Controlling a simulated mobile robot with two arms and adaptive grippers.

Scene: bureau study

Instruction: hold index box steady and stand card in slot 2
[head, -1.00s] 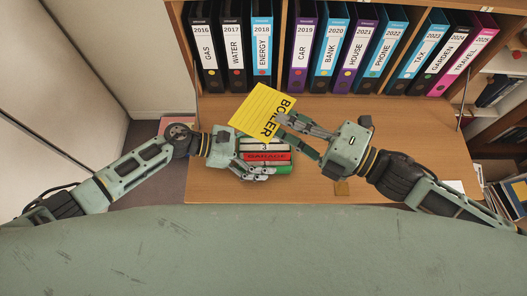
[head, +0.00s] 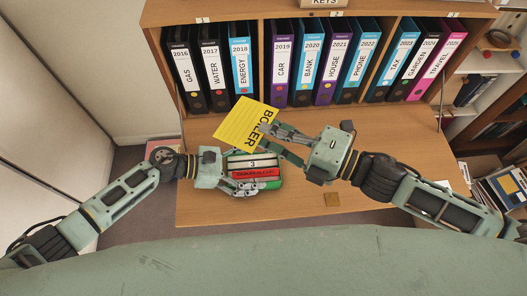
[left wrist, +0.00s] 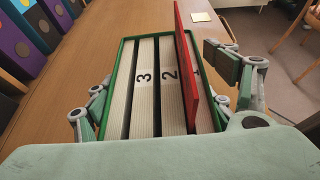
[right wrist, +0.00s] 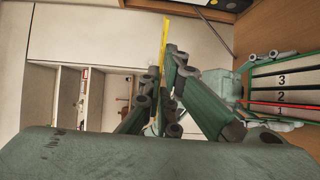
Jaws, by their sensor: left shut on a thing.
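The green index box (left wrist: 126,90) stands on the desk, with dividers marked 3 and 2 in the left wrist view. A red card (left wrist: 186,70) stands in it beside the divider marked 2. My left gripper (head: 255,178) is shut on the box, with its fingers on opposite sides. The yellow card (head: 243,124), marked BOILER, is in my right gripper (head: 283,140), which is shut on its edge. The card is held tilted above and behind the box. In the right wrist view the yellow card (right wrist: 165,40) shows edge-on between the fingers.
A row of labelled binders (head: 312,62) stands in the shelf behind the desk (head: 400,140). The desk right of my right gripper is mostly clear.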

